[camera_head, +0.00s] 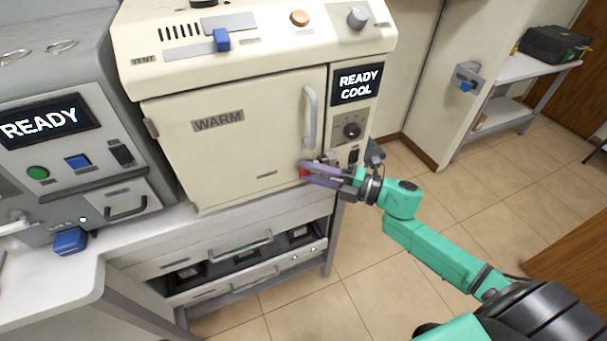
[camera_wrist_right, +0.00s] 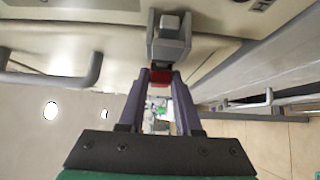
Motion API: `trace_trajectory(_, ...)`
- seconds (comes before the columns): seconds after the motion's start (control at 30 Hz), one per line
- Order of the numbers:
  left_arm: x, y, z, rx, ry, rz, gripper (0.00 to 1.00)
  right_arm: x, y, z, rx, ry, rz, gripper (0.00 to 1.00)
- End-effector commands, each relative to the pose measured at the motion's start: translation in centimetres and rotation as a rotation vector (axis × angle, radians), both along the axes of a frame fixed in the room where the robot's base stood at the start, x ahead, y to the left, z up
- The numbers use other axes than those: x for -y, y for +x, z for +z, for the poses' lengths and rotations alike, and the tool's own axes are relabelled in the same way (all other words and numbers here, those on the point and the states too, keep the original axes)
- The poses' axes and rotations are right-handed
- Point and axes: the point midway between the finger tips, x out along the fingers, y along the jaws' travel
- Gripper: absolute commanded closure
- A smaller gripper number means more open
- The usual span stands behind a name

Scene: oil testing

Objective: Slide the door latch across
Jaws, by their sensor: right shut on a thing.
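The door latch (camera_head: 303,170) sits at the lower right corner of the cream cabinet door (camera_head: 235,135), with a red part showing. My right gripper (camera_head: 308,169) reaches it from the right, shut on the latch. In the right wrist view, the red part of the latch (camera_wrist_right: 160,78) lies between the fingertips of my right gripper (camera_wrist_right: 160,88), below a grey metal block (camera_wrist_right: 169,40). The door is closed, marked WARM, with a vertical grey handle (camera_head: 311,118). My left gripper is not in view.
A control panel (camera_head: 357,84) reading READY COOL is right of the door. A grey machine (camera_head: 60,120) with a READY screen stands at the left. Drawers with handles (camera_head: 240,247) lie below the cabinet. The tiled floor at right is clear.

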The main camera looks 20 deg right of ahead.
Motion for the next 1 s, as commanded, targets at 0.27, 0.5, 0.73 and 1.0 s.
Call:
trace_trajectory(0.27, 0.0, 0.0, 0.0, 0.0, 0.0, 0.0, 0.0, 0.2, 0.1, 0.0, -0.001, -0.002, -0.007, 0.38)
trace_trajectory(0.5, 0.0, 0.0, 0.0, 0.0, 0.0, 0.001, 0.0, 0.1, 0.1, 0.0, 0.0, -0.001, -0.005, 0.38)
trace_trajectory(0.73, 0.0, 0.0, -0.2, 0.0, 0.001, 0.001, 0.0, 0.7, -0.5, -0.2, -0.002, -0.002, -0.006, 0.38)
trace_trajectory(1.0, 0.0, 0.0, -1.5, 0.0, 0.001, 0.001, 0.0, 5.0, -4.3, -0.5, -0.005, -0.003, -0.006, 0.38)
